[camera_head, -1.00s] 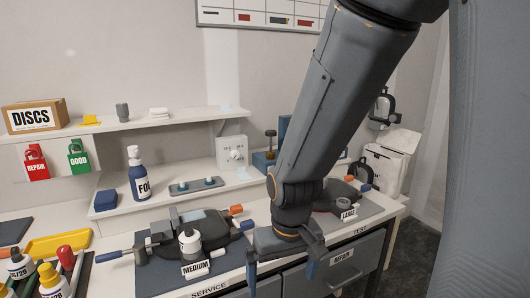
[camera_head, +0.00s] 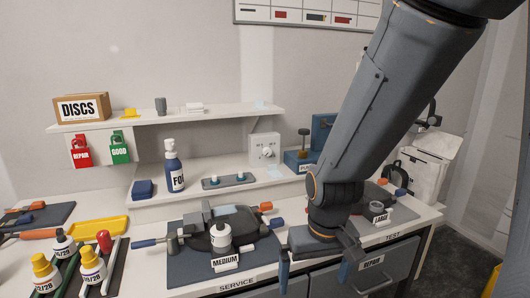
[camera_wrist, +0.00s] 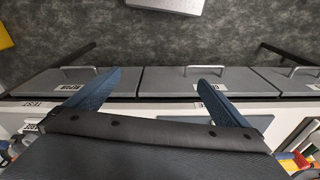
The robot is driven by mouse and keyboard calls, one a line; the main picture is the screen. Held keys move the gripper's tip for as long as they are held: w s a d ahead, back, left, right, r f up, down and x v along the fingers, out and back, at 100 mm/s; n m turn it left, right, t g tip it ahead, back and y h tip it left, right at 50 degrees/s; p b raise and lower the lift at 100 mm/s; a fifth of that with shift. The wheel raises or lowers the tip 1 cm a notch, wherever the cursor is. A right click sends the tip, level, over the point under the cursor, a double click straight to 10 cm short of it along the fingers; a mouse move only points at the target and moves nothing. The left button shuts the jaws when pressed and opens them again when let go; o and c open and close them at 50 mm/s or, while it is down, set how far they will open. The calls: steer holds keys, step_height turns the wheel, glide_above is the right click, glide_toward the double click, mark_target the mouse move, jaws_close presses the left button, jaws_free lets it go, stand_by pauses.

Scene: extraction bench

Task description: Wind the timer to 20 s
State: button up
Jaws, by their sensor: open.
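The timer (camera_head: 264,149) appears to be the white box with a round dial on its front, standing on the raised shelf behind the bench. Its dial marks are too small to read. My gripper (camera_head: 315,262) hangs in front of the bench's front edge, to the right of and nearer than the timer, well apart from it. In the wrist view my gripper (camera_wrist: 152,92) shows two blue fingers spread wide with nothing between them. The wrist view looks down on drawer fronts and floor, and the timer is not in it.
A blue device (camera_head: 303,160) stands right of the timer, and a grey tray (camera_head: 229,181) with small knobs lies in front-left. A FOG bottle (camera_head: 174,170) stands farther left. The MEDIUM mat (camera_head: 185,272) and LARGE mat (camera_head: 398,216) hold tools. An upper shelf (camera_head: 225,117) runs above.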

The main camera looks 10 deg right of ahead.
mark_target(268, 153)
steer(key=shift+c, duration=0.4)
